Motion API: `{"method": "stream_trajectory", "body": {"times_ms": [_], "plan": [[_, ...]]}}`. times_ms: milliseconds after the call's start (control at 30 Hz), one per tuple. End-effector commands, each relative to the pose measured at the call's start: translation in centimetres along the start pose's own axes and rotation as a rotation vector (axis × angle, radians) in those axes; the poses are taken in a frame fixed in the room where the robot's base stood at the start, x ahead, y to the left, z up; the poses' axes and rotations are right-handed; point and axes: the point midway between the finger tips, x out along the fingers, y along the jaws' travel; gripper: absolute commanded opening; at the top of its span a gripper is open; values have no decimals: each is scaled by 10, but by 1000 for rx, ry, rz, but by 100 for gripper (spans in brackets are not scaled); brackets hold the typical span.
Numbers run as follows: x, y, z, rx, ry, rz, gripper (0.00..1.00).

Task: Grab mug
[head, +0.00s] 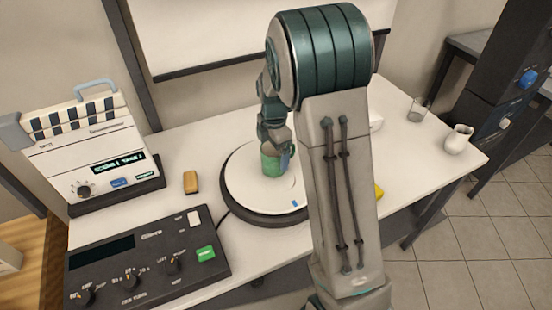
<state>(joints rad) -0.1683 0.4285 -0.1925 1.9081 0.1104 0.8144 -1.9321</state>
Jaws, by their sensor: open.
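A green mug (271,166) stands on the white round turntable (243,192) in the middle of the table. My gripper (275,150) is right at the mug, coming down from above and behind it. Its jaws are open, with a bluish finger showing at the mug's right side. I cannot tell whether the fingers touch the mug. The mug's handle is not clearly visible. My arm hides the right part of the turntable.
A dark control box (145,262) and a white device (88,148) stand at the left. A tan block (190,182) lies left of the turntable. A white pitcher (458,140) and a glass (417,110) stand at the right. A yellow item (379,191) shows beside my arm.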

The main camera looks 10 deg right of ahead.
Motion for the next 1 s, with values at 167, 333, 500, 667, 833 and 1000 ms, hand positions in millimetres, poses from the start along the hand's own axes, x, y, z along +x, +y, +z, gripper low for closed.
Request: {"method": "stream_trajectory", "body": {"times_ms": [167, 333, 500, 667, 833, 1000], "plan": [[27, -2, 4, 1, 0, -5, 94], [40, -2, 4, 0, 1, -2, 94], [41, -2, 4, 0, 1, -1, 94], [41, -2, 4, 0, 1, -1, 64], [40, -1, 4, 0, 1, 0, 38], [40, -1, 4, 0, 1, 0, 38]]}}
